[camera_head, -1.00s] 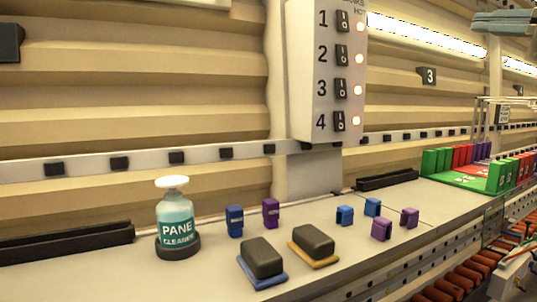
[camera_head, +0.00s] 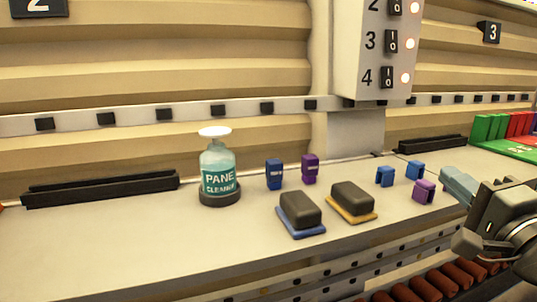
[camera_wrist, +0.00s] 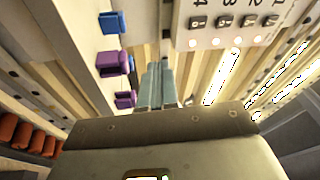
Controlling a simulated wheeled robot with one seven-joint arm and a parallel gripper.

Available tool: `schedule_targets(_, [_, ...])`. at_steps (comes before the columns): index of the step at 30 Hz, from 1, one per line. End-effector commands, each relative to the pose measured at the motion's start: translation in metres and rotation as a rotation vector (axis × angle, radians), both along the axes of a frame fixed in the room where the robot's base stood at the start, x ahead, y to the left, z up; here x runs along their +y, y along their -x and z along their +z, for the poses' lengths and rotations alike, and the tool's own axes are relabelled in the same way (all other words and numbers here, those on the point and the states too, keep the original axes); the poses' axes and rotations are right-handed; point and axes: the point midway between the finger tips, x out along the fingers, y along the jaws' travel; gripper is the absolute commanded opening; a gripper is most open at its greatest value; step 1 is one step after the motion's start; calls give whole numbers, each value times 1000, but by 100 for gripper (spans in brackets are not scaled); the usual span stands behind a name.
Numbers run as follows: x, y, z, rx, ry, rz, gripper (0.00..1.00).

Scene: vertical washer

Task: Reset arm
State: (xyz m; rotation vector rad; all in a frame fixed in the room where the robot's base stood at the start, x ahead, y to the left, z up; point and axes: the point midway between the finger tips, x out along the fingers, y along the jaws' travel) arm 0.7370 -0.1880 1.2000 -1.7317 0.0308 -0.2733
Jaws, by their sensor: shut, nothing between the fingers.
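My gripper (camera_head: 458,184) shows at the right edge in the head view, in front of the worktop. Its pale blue fingers point left, close to the purple clip at the right. In the wrist view the two fingers (camera_wrist: 159,88) lie side by side, shut and empty. The control panel (camera_head: 367,45) with numbered switches and lit lamps hangs on the wall behind. It also shows in the wrist view (camera_wrist: 225,35).
The worktop (camera_head: 120,240) holds a pane cleaner bottle (camera_head: 218,172), two dark sponge blocks (camera_head: 300,211) (camera_head: 352,198), and several small blue and purple clips (camera_head: 275,174). A black rail (camera_head: 100,187) lies at the left, another (camera_head: 432,144) at right. The front left of the worktop is clear.

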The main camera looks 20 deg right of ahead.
Motion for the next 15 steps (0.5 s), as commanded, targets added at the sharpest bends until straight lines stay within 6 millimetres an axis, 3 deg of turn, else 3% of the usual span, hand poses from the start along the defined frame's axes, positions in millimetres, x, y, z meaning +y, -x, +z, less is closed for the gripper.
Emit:
schedule_targets(1, [12, 5, -22, 32, 21, -8, 0])
schedule_targets(3, [24, 12, -45, 67, 65, -25, 0])
schedule_targets(8, [52, 35, -92, 150, 178, -52, 0])
schedule_targets(15, [97, 89, -156, 291, 407, -58, 0])
